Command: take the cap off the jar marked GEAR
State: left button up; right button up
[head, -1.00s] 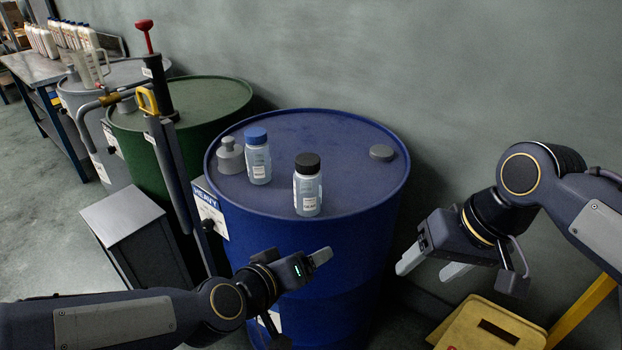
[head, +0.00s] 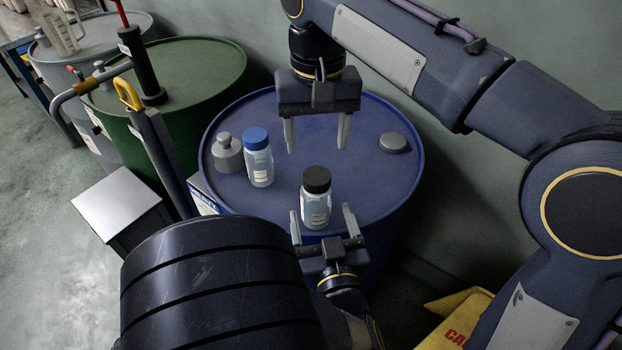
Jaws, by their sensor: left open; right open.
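A clear jar with a black cap (head: 316,205) stands upright on the blue drum (head: 375,180), near its front edge. A similar jar with a blue cap (head: 259,160) stands behind it to the left. The jar labels are too small to read, so I cannot tell which one says GEAR. My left gripper (head: 322,214) is open, its fingers on either side of the black-capped jar's lower body; contact cannot be told. My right gripper (head: 317,148) is open and empty, pointing down above the drum, higher in the picture than the black cap (head: 316,179).
A green drum (head: 200,85), a pump with a red handle (head: 146,70) and a grey box (head: 122,207) are at left. A yellow object (head: 456,312) is lower right.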

pick_arm(q)
jog(key=x, duration=0.7)
jog(key=shift+w, duration=0.25)
pick_arm(e)
jog(key=shift+s, duration=0.15)
